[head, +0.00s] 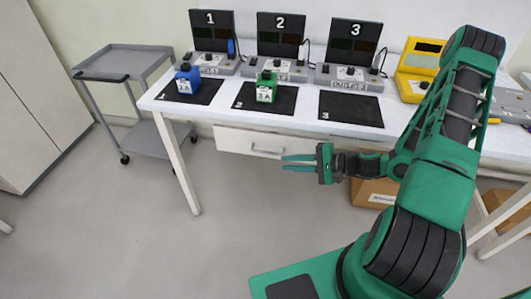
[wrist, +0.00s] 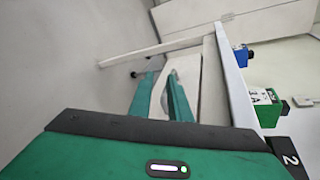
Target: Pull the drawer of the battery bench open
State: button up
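The battery bench (head: 300,112) has a white top, with a pale drawer (head: 235,141) under its front edge. The drawer front looks flush with the bench, and a grey bar handle (head: 267,151) is on it. My gripper (head: 284,163) is just in front of and slightly below the handle, pointing left in the head view. Its two green fingers are apart. In the wrist view, the open fingers (wrist: 160,98) have the pale drawer front and a curved grey part, probably the handle, beyond or between them. I cannot tell whether they touch it.
A blue battery (head: 188,80) and a green battery (head: 266,88) stand on black mats on the bench. A yellow device (head: 419,68) is at the right. A grey cart (head: 125,62) stands left. A cardboard box (head: 372,190) is under the bench. Floor in front is clear.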

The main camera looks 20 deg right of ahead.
aim_at(271, 153)
jog(key=w+a+f+m+t, duration=0.1)
jog(key=w+a, duration=0.1)
jog(key=w, duration=0.1)
jog(key=w+a+f+m+t, duration=0.1)
jog(key=w+a, duration=0.1)
jog(key=w, duration=0.1)
jog(key=w+a+f+m, duration=0.1)
jog(key=w, duration=0.3)
jog(key=shift+a+t, duration=0.4)
jog(key=shift+h, duration=0.3)
grip_shut()
